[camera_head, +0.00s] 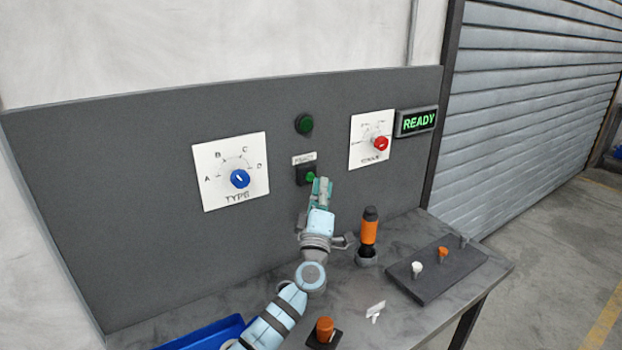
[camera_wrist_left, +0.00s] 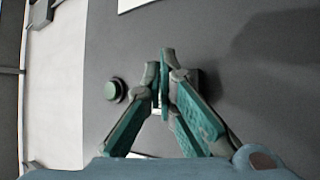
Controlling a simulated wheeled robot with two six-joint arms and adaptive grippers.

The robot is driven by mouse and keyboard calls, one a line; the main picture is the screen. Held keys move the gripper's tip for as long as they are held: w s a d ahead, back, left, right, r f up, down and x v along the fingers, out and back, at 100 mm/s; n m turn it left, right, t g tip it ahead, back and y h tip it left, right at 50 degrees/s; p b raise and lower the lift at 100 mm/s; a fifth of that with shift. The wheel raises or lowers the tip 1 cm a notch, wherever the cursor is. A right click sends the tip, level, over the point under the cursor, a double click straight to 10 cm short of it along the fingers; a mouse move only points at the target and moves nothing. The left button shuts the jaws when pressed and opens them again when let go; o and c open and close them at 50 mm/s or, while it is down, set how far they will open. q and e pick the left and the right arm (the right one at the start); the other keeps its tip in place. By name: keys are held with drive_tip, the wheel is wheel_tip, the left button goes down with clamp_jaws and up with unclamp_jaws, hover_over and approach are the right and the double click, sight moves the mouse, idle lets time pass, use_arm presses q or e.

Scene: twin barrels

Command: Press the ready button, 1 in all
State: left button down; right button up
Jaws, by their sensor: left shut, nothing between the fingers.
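The ready button (camera_head: 310,176) is a small green button on a dark square housing on the grey panel, under a white "READY" label (camera_head: 304,159). My left gripper (camera_head: 322,182) is shut and empty, its teal fingertips at the right side of the button in the head view. I cannot tell whether they touch it. In the left wrist view the shut fingertips (camera_wrist_left: 163,58) lie over the dark housing (camera_wrist_left: 197,82) and hide the button's face. A lit "READY" sign (camera_head: 417,122) glows green at the panel's right. My right gripper is not in view.
A round green lamp (camera_head: 304,124) sits above the button. A blue TYPE knob (camera_head: 240,179) is left, a red knob (camera_head: 381,143) right. On the table (camera_head: 225,292) stand an orange-handled tool (camera_head: 370,230), a dark peg block (camera_head: 432,281) and an orange knob (camera_head: 325,327).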

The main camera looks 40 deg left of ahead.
use_arm(q)
drive_tip(key=shift+w+a, duration=0.1)
drive_tip(key=shift+a, duration=0.3)
drive_tip(key=shift+w+a, duration=0.15)
drive_tip(key=shift+a, duration=0.35)
idle(0.8)
drive_tip(key=shift+d, duration=0.15)
drive_tip(key=shift+s+d+p, duration=0.3)
drive_tip(key=shift+d+p, duration=0.35)
drive_tip(key=shift+d, duration=0.1)
drive_tip(key=d+p, duration=0.1)
drive_tip(key=d, duration=0.1)
drive_tip(key=s+d+p, duration=0.1)
drive_tip(key=d, duration=0.1)
drive_tip(key=shift+s+d, duration=0.2)
drive_tip(key=shift+d, duration=0.2)
